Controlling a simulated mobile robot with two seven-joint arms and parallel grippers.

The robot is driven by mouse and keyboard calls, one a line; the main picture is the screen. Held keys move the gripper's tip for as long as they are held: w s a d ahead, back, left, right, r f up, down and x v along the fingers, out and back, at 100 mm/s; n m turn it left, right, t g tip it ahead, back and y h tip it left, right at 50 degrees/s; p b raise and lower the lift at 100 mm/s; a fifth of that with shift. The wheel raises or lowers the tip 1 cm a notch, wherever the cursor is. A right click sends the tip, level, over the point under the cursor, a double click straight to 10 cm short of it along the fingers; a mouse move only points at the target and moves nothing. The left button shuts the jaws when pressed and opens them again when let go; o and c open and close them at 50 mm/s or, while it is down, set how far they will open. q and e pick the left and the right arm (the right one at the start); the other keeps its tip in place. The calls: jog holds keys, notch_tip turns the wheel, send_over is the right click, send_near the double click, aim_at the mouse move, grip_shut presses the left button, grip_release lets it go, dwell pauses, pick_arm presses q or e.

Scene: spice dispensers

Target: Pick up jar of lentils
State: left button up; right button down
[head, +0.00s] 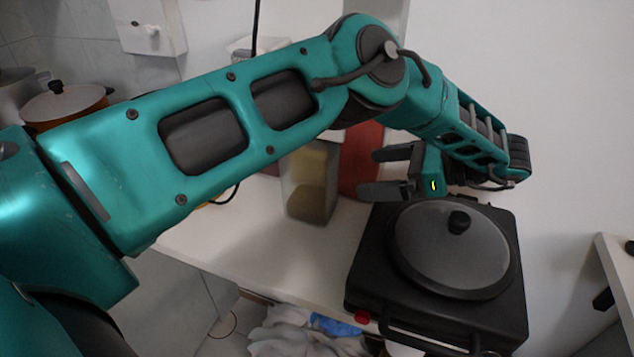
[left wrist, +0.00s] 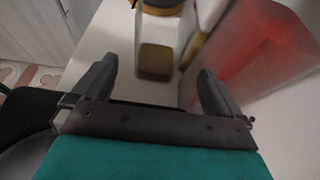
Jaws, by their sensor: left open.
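The jar of lentils (head: 312,185) is a clear, squarish container with brownish contents, standing on the white counter below my left arm. My arm hides its top in the head view. My left gripper (head: 372,172) is open and empty to the right of the jar, above the counter, with its fingers pointing left toward it. In the left wrist view, the jar (left wrist: 156,62) lies ahead of and between the two open fingers (left wrist: 152,85), apart from them. My right gripper is not in view.
A black appliance with a round lid (head: 455,245) stands just below and right of my left gripper. A red container (head: 362,160) stands close beside the jar, on the right in the left wrist view (left wrist: 258,45). An orange pot (head: 62,103) is at far left. Counter in front of the jar is clear.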

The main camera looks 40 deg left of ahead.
aim_at(334, 173)
pick_arm(q)
jog(key=x, duration=0.6)
jog(key=shift+s+a, duration=0.1)
jog(key=shift+s, duration=0.05)
jog(key=shift+x, duration=2.75)
jog(key=shift+r, duration=0.15)
jog(key=c, duration=0.9)
jog(key=shift+c, duration=0.2)
jog(key=shift+r, duration=0.15)
